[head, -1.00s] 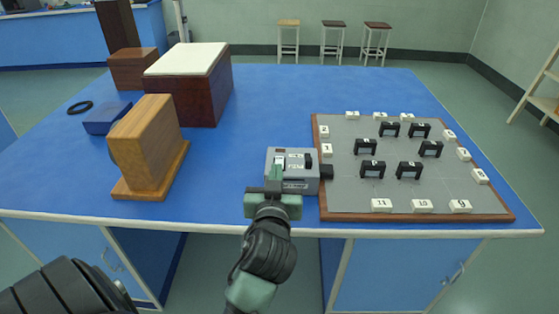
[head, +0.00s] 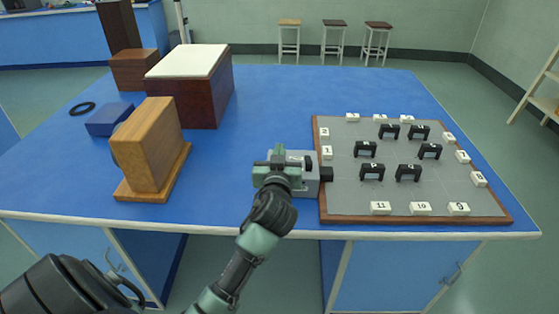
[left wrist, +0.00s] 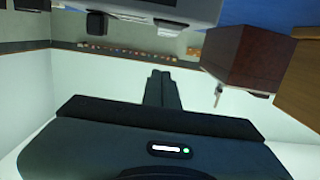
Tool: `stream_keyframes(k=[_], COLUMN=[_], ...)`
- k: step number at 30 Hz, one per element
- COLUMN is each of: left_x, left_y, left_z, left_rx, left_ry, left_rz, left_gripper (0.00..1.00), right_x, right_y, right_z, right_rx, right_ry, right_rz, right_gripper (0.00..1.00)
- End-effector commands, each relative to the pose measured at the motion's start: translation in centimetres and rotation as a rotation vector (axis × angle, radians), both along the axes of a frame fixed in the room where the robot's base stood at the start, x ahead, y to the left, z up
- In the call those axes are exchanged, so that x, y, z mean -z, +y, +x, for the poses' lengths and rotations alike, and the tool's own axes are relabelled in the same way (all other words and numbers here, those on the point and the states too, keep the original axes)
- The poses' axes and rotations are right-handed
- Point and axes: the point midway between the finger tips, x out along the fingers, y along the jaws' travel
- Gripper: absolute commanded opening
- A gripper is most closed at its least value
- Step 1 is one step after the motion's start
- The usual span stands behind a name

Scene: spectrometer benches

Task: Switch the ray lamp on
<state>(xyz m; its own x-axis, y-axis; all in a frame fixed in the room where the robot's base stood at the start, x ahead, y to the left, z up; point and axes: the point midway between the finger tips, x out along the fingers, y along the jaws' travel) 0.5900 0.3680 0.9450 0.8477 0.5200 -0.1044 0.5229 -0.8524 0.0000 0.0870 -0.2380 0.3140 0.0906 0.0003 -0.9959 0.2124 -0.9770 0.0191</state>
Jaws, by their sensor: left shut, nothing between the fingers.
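The ray lamp (head: 308,184) is a small grey box with a black nozzle on its right side, at the left edge of the grey board. My left gripper (head: 278,154) is over the lamp's left part and hides much of its top, including most of the panel seen there before. Its fingers are shut and empty. In the left wrist view the shut fingers (left wrist: 161,84) point up the picture, and a grey casing (left wrist: 175,8), likely the lamp, shows at the top edge. I cannot tell whether the fingers touch the lamp. My right gripper is not in view.
The wood-framed grey board (head: 340,196) holds black arches and numbered white blocks. A wooden block on a base (head: 150,150), a blue box (head: 108,120), a black ring (head: 82,108) and a white-topped box (head: 190,95) stand left. The blue tabletop behind the lamp is clear.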

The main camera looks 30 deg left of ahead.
Motion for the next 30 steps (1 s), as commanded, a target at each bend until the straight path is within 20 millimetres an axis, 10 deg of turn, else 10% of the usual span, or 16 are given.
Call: stream_keyframes(k=[8, 30], left_x=[3.7, 4.3], left_y=[0.1, 0.2], left_z=[0.2, 0.4], left_rx=[0.0, -0.001], left_ry=[0.003, 0.045], left_rz=[0.001, -0.025], left_gripper=[0.0, 0.0], right_x=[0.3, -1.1], right_y=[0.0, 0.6], right_z=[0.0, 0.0], right_rx=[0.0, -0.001], right_ry=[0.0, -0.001], right_rz=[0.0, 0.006], right_gripper=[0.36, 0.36])
